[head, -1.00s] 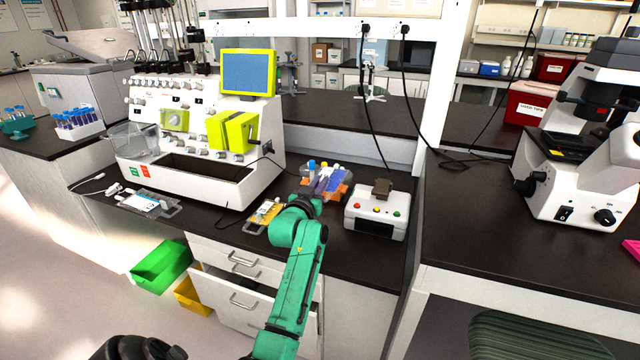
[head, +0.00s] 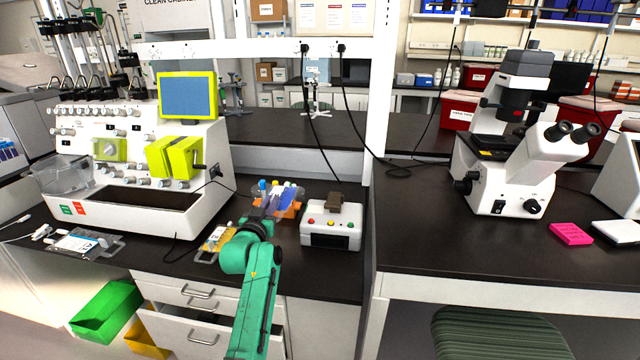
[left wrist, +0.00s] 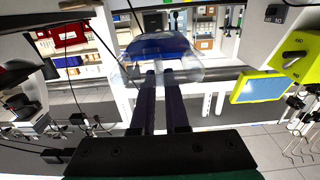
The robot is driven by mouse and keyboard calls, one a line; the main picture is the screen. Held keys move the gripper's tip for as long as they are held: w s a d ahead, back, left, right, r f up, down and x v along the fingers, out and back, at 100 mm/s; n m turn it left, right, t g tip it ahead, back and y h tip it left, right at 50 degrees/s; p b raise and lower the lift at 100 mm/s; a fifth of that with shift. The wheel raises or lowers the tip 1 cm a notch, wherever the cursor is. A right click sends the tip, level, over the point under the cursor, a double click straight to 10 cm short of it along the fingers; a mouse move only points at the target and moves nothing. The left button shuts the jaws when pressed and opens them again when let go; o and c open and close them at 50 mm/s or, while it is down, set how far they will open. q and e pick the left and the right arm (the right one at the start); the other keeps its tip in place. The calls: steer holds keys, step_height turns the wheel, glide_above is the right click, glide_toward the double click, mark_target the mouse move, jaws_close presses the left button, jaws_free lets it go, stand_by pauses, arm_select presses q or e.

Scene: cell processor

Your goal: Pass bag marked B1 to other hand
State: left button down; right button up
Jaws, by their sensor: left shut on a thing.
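My left gripper (head: 268,214) reaches over the bench at the end of the green arm. Its two dark fingers (left wrist: 162,88) are shut on the edge of a clear bag with blue contents (left wrist: 165,50) in the left wrist view. In the head view a blue-purple bag (head: 289,196) shows just beyond the gripper, in front of or over an orange item (head: 291,212). I cannot read a B1 mark on it. My right gripper is not in view.
A yellow bag (head: 213,243) and a clear labelled bag (head: 80,243) lie on the bench to the left. A white button box (head: 332,226) stands close right of the gripper. The cell processor (head: 150,205) stands behind left. A microscope (head: 510,175) stands right.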

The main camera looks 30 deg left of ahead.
arm_select(q)
steer(key=s+d+f+m+h, duration=0.1)
steer(key=s+d+f+h, duration=0.1)
steer(key=s+d+f, duration=0.4)
steer(key=s+d+f+m+h, duration=0.1)
steer(key=s+d+f, duration=0.25)
steer(key=d, duration=0.55)
steer(key=s+d+f+m+h, duration=0.1)
steer(key=s+d+f+h, duration=0.1)
steer(key=s+d+f, duration=0.4)
steer(key=s+d+r, duration=0.1)
steer(key=s+d, duration=0.6)
steer(key=s, duration=0.1)
steer(key=d+r+m+g+h, duration=0.1)
steer(key=d+r+m+h, duration=0.3)
steer(key=r, duration=0.5)
steer(key=d+r+m+g+h, duration=0.2)
steer(key=d+r+m+h, duration=0.2)
steer(key=d+r+h, duration=0.3)
step_height(320, 180, up, 2)
steer(key=shift+w+r+m+h, duration=0.15)
steer(key=shift+w+m+h, duration=0.15)
steer(key=shift+h, duration=0.3)
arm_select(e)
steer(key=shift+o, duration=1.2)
